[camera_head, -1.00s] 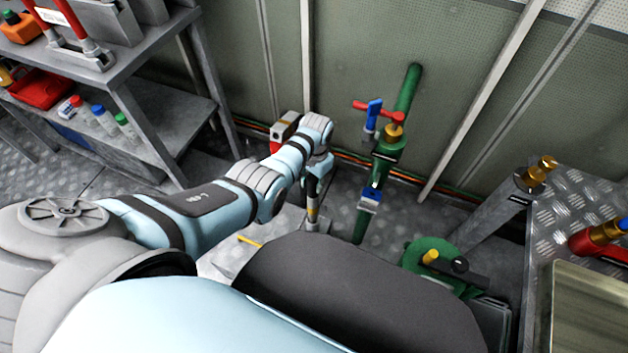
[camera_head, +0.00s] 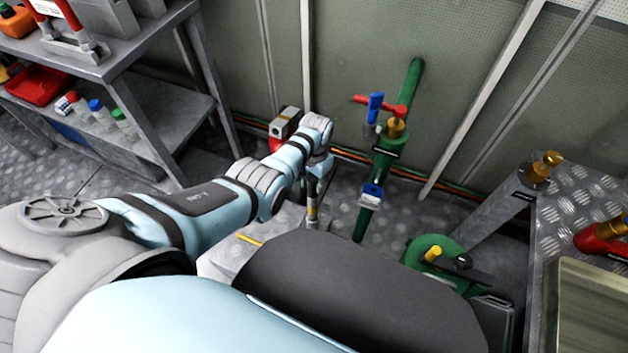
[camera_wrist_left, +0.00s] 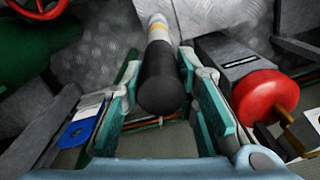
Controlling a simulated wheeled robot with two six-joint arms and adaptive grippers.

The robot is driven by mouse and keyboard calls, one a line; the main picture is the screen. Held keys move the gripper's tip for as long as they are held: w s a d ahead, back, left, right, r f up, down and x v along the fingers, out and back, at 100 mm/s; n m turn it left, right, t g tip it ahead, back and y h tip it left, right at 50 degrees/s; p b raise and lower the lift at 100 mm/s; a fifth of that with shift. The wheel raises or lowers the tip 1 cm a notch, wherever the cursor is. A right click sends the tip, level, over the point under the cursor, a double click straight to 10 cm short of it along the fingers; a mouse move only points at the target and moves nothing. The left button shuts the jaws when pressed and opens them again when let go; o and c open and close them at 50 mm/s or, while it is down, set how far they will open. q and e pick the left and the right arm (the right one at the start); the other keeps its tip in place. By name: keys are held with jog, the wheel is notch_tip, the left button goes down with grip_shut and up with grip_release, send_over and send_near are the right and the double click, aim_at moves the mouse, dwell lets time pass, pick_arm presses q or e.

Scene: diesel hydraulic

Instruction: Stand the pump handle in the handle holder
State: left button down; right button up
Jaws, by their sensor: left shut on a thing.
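The pump handle (camera_head: 313,190), a rod with a black grip and a yellow band, hangs roughly upright below my left gripper (camera_head: 318,165). In the left wrist view the handle's black end (camera_wrist_left: 163,88) lies between the teal fingers of the left gripper (camera_wrist_left: 160,72), which is shut on it. Its pale far part points away toward the metal floor. The handle's lower end is near a grey base in the head view; I cannot tell whether they touch. I cannot surely pick out the handle holder. My right gripper is not in view.
A green pipe (camera_head: 404,100) with red and blue valve levers stands just right of the handle. A grey box (camera_head: 285,121) with a red part is behind the gripper. A metal shelf (camera_head: 165,105) stands left, a tread-plate bench (camera_head: 578,200) right.

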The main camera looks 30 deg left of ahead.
pick_arm(q)
jog(key=shift+f, duration=0.25)
jog(key=c, duration=1.2)
grip_release()
jog(key=shift+r, duration=0.1)
notch_tip(320, 180, up, 12)
jog(key=shift+d+f, duration=0.1)
jog(key=shift+d, duration=0.05)
